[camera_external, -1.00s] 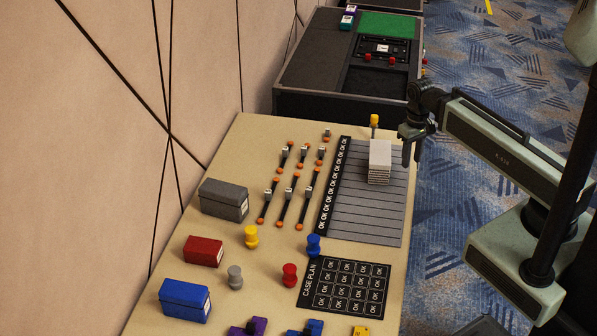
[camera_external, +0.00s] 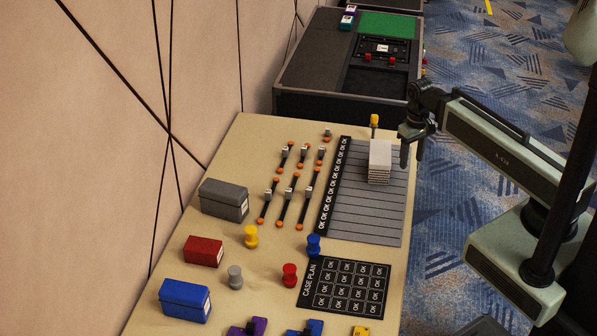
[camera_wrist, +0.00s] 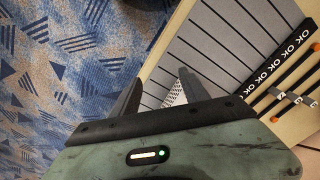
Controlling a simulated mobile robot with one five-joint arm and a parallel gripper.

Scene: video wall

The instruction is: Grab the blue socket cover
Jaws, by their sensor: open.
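A small blue knob-shaped piece (camera_external: 313,245), which fits the blue socket cover, stands upright on the tan table in the external view, just above the black CASE PLAN mat (camera_external: 345,287). My gripper (camera_external: 405,155) hangs at the table's right edge, beside the grey striped panel, up and to the right of the blue piece and well apart from it. In the wrist view my gripper (camera_wrist: 156,88) is open, with nothing held between its fingers. The blue piece is not in the wrist view.
A pale stack (camera_external: 380,160) stands on the striped panel (camera_external: 365,215) close to my gripper. Yellow (camera_external: 251,237), grey (camera_external: 235,277) and red (camera_external: 290,275) knobs stand near the blue one. A blue box (camera_external: 185,300) sits at lower left. Carpet lies right of the table.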

